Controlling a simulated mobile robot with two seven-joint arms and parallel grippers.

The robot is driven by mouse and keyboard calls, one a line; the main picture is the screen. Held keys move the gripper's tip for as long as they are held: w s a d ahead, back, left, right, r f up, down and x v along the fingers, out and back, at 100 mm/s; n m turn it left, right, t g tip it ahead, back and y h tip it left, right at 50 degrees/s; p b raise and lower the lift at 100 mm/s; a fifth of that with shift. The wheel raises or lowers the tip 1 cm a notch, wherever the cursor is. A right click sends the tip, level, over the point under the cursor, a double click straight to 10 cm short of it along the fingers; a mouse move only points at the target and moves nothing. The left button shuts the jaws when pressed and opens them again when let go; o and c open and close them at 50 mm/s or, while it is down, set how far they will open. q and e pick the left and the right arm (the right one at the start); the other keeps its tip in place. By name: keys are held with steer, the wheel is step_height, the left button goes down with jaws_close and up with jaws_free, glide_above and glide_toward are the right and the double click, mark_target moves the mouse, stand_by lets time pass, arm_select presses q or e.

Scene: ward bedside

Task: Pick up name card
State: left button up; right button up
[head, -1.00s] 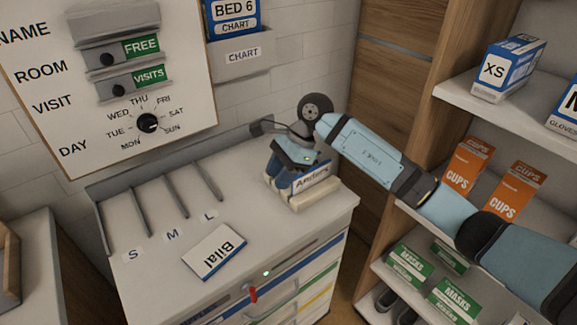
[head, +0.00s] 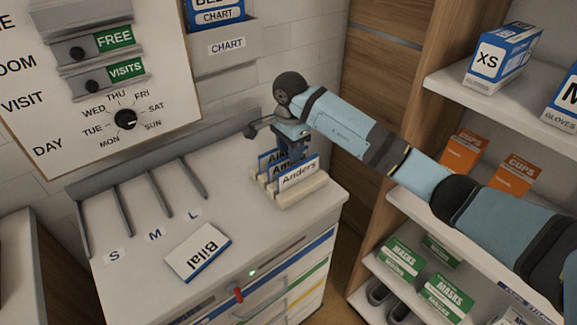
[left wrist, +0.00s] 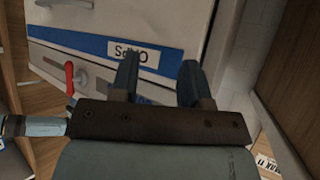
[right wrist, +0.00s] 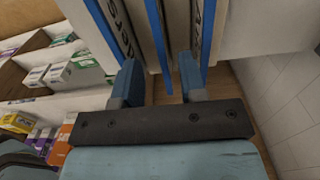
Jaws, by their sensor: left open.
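Several upright white and blue name cards stand in a cream holder (head: 312,188) on the cabinet top; the front card (head: 298,175) reads "Anders". Names on those behind are partly hidden. Another card, "Bilal" (head: 198,252), lies flat at the front of the cabinet top. My right gripper (head: 292,140) is above the holder at the rear cards. In the right wrist view its fingers (right wrist: 160,82) are apart, with card edges (right wrist: 157,35) ahead between them; I see no grip. My left gripper (left wrist: 157,80) is open and empty, facing a drawer front with a blue stripe.
The cabinet top (head: 130,285) has several slots marked S, M and L. A sign board (head: 60,120) and chart pocket (head: 222,45) are on the wall behind. Shelves at right hold glove boxes (head: 497,57), cups and masks (head: 447,295). A red handle (head: 239,295) sticks out in front.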

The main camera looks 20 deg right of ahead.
steer(key=shift+w+a+f+p, duration=0.1)
steer(key=shift+f+p, duration=0.4)
steer(key=shift+f, duration=2.2)
jaws_close()
